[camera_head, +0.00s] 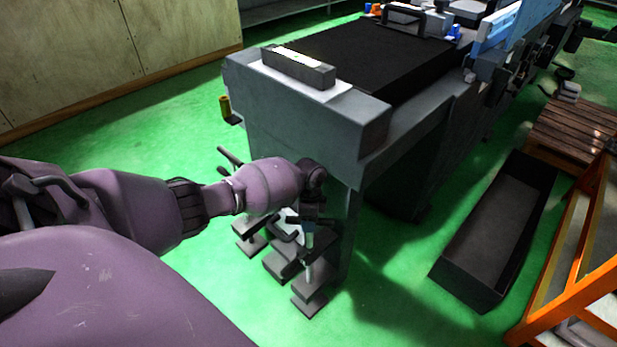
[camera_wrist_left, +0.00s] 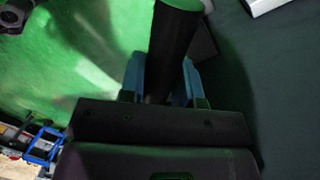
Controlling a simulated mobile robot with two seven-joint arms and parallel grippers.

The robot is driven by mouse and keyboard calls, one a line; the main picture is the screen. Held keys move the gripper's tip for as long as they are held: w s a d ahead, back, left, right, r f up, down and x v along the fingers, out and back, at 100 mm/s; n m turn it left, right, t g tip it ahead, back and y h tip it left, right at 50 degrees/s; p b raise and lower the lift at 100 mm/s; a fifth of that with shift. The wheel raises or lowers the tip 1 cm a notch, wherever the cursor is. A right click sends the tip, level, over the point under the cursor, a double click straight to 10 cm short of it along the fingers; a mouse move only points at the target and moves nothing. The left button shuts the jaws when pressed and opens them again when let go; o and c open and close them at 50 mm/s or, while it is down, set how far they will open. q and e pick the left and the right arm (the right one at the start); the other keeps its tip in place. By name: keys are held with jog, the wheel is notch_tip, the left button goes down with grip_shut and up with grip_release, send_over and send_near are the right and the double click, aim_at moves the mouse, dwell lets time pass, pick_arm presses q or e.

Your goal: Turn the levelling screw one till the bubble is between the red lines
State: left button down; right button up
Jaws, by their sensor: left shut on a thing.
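The spirit level (camera_head: 298,67) is a grey block on a pale plate on top of the machine's near end. A pale strip with a greenish tint runs along its top; the bubble and red lines are too small to make out. My left gripper (camera_head: 308,232) points down beside the machine's near end, low over the levelling feet. In the left wrist view my left gripper (camera_wrist_left: 165,75) has its blue fingers on either side of a dark round bar (camera_wrist_left: 177,38), seemingly the levelling screw's handle, and is shut on it. My right gripper is not in view.
The grey grinder (camera_head: 300,120) stands on a green floor, with dark foot blocks (camera_head: 284,262) at its near end. A long dark open box (camera_head: 497,225) lies to the right, near an orange frame (camera_head: 575,275) and a wooden pallet (camera_head: 575,130).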

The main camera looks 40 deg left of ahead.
pick_arm(q)
jog(key=c, duration=0.8)
grip_release()
jog(key=shift+c, duration=0.2)
jog(key=shift+r, duration=0.35)
notch_tip(320, 180, up, 10)
jog(key=w+a+p, duration=0.1)
jog(key=p, duration=0.1)
jog(key=shift+w+p, duration=0.35)
jog(key=shift+p, duration=0.05)
jog(key=shift+f, duration=0.1)
